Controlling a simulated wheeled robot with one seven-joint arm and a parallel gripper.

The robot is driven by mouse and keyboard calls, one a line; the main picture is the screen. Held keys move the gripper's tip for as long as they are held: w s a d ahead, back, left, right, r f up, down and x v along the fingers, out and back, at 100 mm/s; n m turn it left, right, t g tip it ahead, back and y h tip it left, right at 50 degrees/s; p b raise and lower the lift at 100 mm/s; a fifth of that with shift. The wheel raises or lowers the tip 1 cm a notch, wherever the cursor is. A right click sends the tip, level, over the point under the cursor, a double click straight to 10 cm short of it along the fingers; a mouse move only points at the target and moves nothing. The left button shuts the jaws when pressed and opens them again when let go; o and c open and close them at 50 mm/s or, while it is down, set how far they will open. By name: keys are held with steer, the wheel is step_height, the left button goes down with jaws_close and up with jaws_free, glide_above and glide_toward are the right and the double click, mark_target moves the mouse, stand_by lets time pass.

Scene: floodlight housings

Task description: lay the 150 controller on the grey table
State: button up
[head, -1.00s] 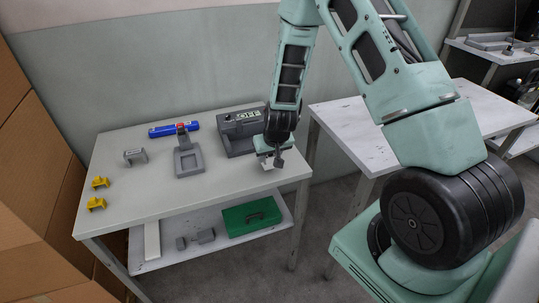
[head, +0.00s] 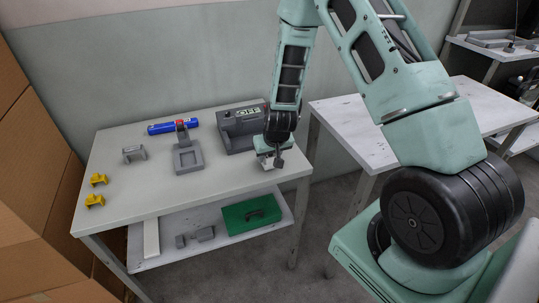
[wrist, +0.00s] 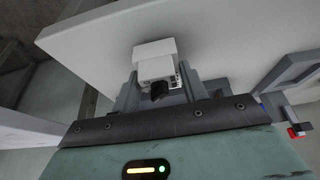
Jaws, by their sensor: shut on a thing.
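The 150 controller (wrist: 155,62) is a small white-grey box with a dark round knob or plug on its near end, seen in the wrist view. My gripper (wrist: 157,88) is shut on it, with a finger on each side. In the head view my gripper (head: 271,160) points down over the right end of the light grey table (head: 218,197), close to its front right corner. The controller is mostly hidden there, and I cannot tell whether it touches the tabletop.
A grey device marked OFF (head: 240,127) stands just behind my gripper. A grey fixture (head: 187,157), a blue cylinder (head: 172,127), a grey bracket (head: 134,154) and yellow clips (head: 97,180) lie further left. A white table (head: 350,130) stands right.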

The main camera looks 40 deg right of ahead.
steer(key=shift+f+b, duration=0.3)
steer(key=shift+f, duration=0.1)
stand_by(0.3)
steer(key=o, duration=1.2)
steer(key=p+v, duration=0.1)
steer(key=v, duration=1.6)
steer(key=shift+s+r, duration=0.15)
